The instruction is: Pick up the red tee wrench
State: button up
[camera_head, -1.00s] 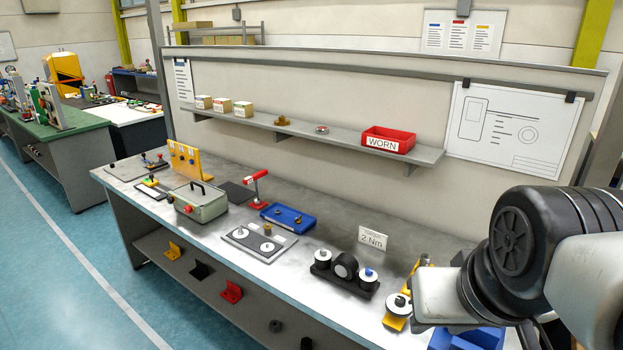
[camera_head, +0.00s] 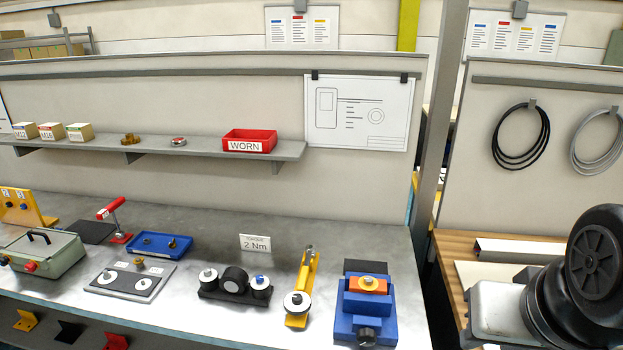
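A red-handled tool (camera_head: 111,208) stands on the grey workbench at the left of the head view. Its slanted red handle sits on a short grey shaft above a small red foot. It looks the most like the red tee wrench, but it is too small to be sure. My arm (camera_head: 560,290) shows at the lower right, far from it. My gripper is outside the view.
A blue tray (camera_head: 160,244) lies just right of the red-handled tool, a dark pad (camera_head: 92,232) left. A green-grey box (camera_head: 45,254) and a plate with white discs (camera_head: 130,281) stand in front. A shelf (camera_head: 200,152) with a red WORN bin (camera_head: 249,140) is above.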

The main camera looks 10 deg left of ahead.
aim_at(119, 235)
jog(key=j+z, duration=0.2)
jog(key=j, duration=5.45)
jog(key=k, duration=0.05)
